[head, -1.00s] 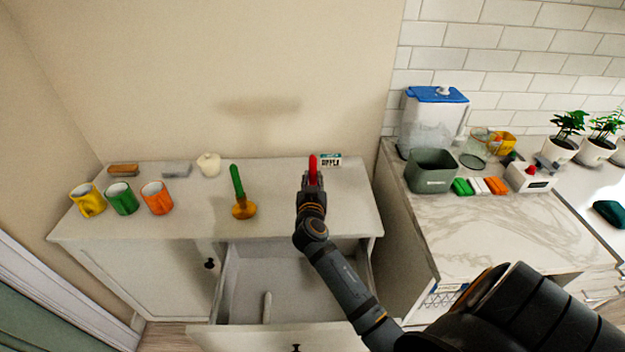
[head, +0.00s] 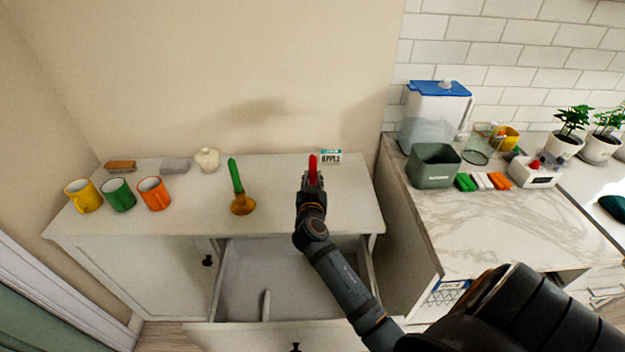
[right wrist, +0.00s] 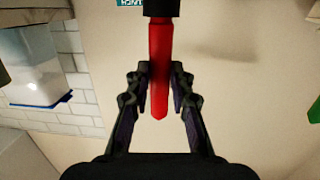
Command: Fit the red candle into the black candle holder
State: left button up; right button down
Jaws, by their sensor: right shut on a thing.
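The red candle (head: 313,168) stands upright between the fingers of my right gripper (head: 312,190), above the right part of the white cabinet top. In the right wrist view the candle (right wrist: 160,65) runs between both fingers (right wrist: 160,88), its pointed tip toward the bottom of the picture. Its other end meets a black piece (right wrist: 161,8) at the top edge, which looks like the black candle holder. I cannot tell whether the candle is seated in it or only lined up with it. In the head view my gripper and arm hide the holder. My left gripper is out of view.
A green candle (head: 236,177) stands in an amber holder (head: 242,205) to the left. Yellow (head: 83,196), green (head: 118,196) and orange mugs (head: 154,194) stand farther left. A small sign (head: 331,157) is behind the candle. The drawer (head: 290,285) below is open.

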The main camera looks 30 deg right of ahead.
jog(key=shift+f, duration=0.25)
jog(key=c, duration=1.1)
grip_release()
jog(key=shift+r, duration=0.1)
jog(key=f+v, duration=0.1)
jog(key=v, duration=0.6)
jog(key=shift+s+r, duration=0.2)
jog(key=shift+r, duration=0.35)
jog(key=shift+a+f, duration=0.1)
jog(key=shift+a, duration=0.05)
